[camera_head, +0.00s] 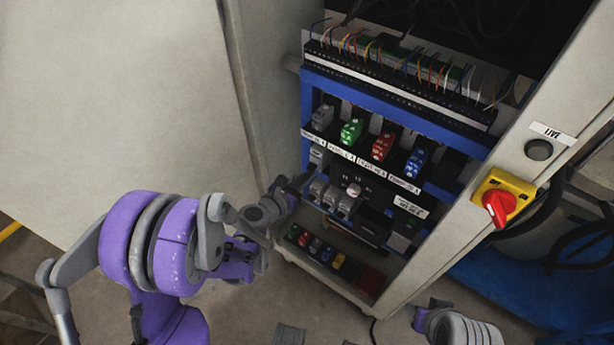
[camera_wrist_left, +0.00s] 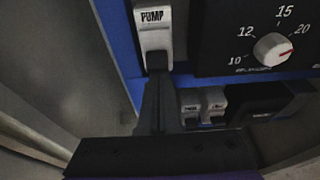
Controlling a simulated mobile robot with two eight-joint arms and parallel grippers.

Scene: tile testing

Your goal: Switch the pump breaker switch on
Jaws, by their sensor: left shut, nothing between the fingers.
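The pump breaker (camera_wrist_left: 153,32) is a light grey switch labelled PUMP, at the top of the left wrist view. Its dark toggle (camera_wrist_left: 157,60) sits at its lower end. In the head view the breaker (camera_head: 318,156) is at the left edge of the cabinet's middle row. My left gripper (camera_head: 303,180) is shut and empty, with its tips just below the breaker. In the left wrist view the closed fingers (camera_wrist_left: 157,82) reach up to the toggle's lower edge; whether they touch it I cannot tell. The fingertips partly cover the toggle's bottom.
A dial (camera_wrist_left: 272,50) is right of the breaker, with more grey switches (camera_wrist_left: 203,103) below it. Coloured breakers (camera_head: 352,131) fill the row above. A red rotary handle (camera_head: 498,207) is on the cabinet's right frame. The open door (camera_head: 270,90) stands close on the left.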

